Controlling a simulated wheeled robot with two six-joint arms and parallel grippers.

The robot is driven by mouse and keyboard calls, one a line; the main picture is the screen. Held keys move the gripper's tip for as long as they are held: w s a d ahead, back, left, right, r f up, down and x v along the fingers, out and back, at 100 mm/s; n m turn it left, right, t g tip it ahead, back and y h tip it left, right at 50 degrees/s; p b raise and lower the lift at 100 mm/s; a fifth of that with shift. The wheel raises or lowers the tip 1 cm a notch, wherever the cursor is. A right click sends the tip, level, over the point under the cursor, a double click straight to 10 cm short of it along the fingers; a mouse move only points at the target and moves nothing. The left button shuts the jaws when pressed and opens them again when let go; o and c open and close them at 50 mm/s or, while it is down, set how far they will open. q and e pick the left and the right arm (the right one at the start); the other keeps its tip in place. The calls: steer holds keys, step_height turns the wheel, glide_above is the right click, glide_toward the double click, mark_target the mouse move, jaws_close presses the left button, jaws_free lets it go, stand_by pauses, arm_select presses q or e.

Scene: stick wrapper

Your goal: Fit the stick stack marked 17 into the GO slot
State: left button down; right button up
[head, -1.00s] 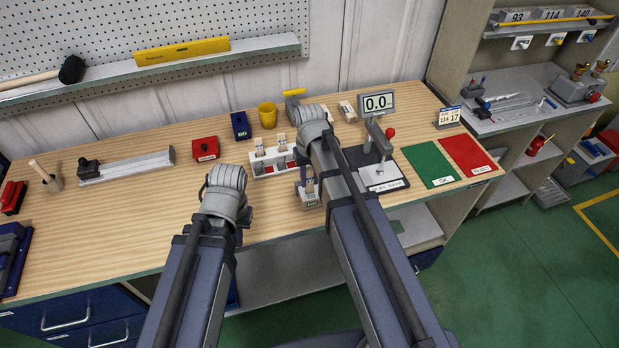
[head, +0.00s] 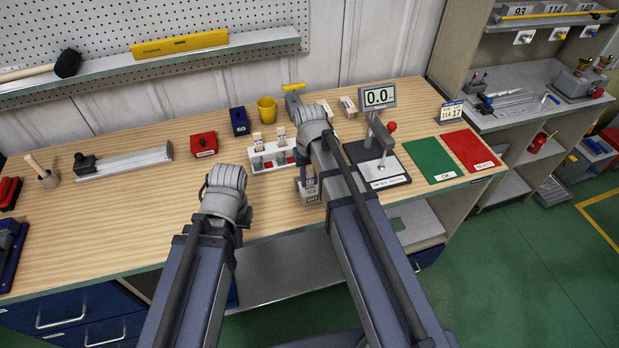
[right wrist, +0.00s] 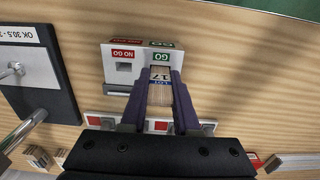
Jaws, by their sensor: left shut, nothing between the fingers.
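My right gripper (right wrist: 160,112) points down and is shut on the stick stack marked LOT 17 (right wrist: 160,88), one purple finger on each side. The white gauge block (right wrist: 119,52) has a red NO GO label on the left and a green GO label on the right. The stack is in line with the GO side, at the block's edge. How deep it sits there cannot be told. In the head view the block (head: 309,198) shows just left of my right forearm, which hides part of it. My left gripper (head: 226,205) is over the bench's front, fingertips hidden, shut and empty.
A white rack (head: 266,163) with stick stacks stands behind the block. The scale (head: 385,182), green mat (head: 428,158) and red mat (head: 468,150) are to the right. A red box (head: 204,144) and blue box (head: 240,121) are behind. The bench's left front is clear.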

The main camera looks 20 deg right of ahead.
steer(key=o, duration=0.5)
arm_select(q)
steer(key=shift+r, duration=0.2)
arm_select(e)
steer(key=shift+o, duration=0.2)
steer(key=shift+r, duration=0.15)
step_height(320, 180, up, 8)
steer(key=p, duration=0.8)
steer(key=shift+f, duration=0.2)
arm_select(q)
step_height(320, 180, up, 8)
steer(key=shift+f, duration=0.25)
steer(key=shift+s+f, duration=0.1)
arm_select(e)
steer(key=shift+s+f, duration=0.1)
